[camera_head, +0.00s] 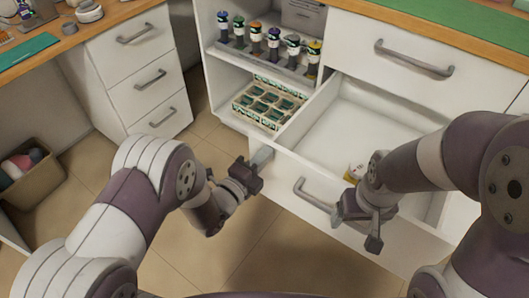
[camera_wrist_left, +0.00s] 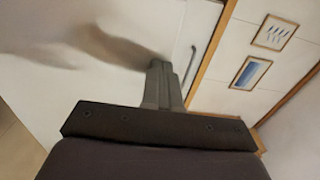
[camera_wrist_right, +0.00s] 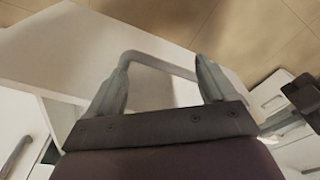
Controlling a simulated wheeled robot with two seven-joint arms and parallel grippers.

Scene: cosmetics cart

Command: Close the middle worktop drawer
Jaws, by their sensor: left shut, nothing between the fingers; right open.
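The middle worktop drawer (camera_head: 365,125) is pulled out below a closed top drawer in the head view. Its grey bar handle (camera_head: 312,194) is on the front panel and also shows in the right wrist view (camera_wrist_right: 158,62). My right gripper (camera_head: 356,228) is open at the drawer front, by the handle's right end. In the right wrist view the handle bar spans the gap between its fingertips; contact is unclear. My left gripper (camera_head: 262,158) is shut and empty near the drawer's left front corner. My right arm hides part of the drawer.
A small item with a yellow and white label (camera_head: 354,172) lies in the drawer, partly hidden. Left of it, shelves hold a row of bottles (camera_head: 272,38) and a divided box (camera_head: 268,101). A white drawer unit (camera_head: 142,77) and a bin (camera_head: 32,184) stand further left. Tiled floor lies between.

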